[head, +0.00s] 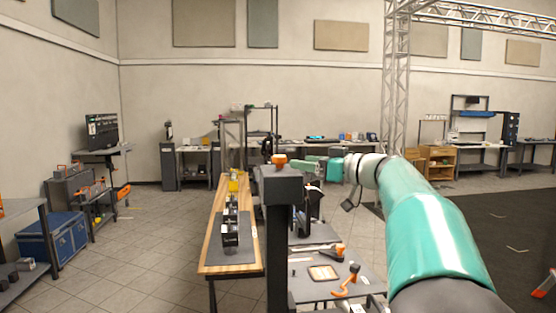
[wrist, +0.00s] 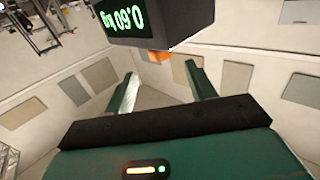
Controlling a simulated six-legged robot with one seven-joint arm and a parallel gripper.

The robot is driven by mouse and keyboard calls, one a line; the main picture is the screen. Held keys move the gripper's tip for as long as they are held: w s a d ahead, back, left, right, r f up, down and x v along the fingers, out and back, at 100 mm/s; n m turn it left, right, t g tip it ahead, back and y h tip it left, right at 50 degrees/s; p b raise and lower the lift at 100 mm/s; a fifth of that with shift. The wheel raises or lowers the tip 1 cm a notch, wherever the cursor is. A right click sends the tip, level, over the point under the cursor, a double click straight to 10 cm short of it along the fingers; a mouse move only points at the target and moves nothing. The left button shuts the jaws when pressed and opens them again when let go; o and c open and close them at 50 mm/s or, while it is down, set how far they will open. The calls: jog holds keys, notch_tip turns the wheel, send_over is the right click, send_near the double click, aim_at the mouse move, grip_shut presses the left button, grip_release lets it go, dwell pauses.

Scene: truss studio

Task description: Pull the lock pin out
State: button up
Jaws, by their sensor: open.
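An orange knob (head: 279,159), which looks like the lock pin's head, stands on top of a dark box (head: 282,186) on a dark post. The pin's shaft is not visible. My gripper (head: 296,164) is just right of the knob in the head view, at about its height, with its fingers pointing left. In the wrist view, the orange knob (wrist: 155,57) shows between and beyond the fingertips, partly hidden by the box (wrist: 160,18), which has a green digital readout. My gripper (wrist: 160,70) is open and empty there, and I see no contact with the knob.
A wooden-topped bench (head: 213,255) with small dark equipment stands left of the post. A low grey table (head: 313,290) with orange-handled tools stands right of it. A truss column (head: 396,85) rises behind my arm. Tiled floor (head: 125,260) is clear at left.

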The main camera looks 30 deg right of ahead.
aim_at(280, 156)
jog(key=x, duration=0.9)
grip_shut()
jog(key=shift+a+r, duration=0.1)
jog(key=shift+r, duration=1.75)
jog(key=shift+c, duration=1.7)
grip_release()
jog(key=o, duration=0.3)
jog(key=shift+o, duration=0.2)
jog(key=shift+f, duration=0.1)
jog(key=shift+s, duration=0.15)
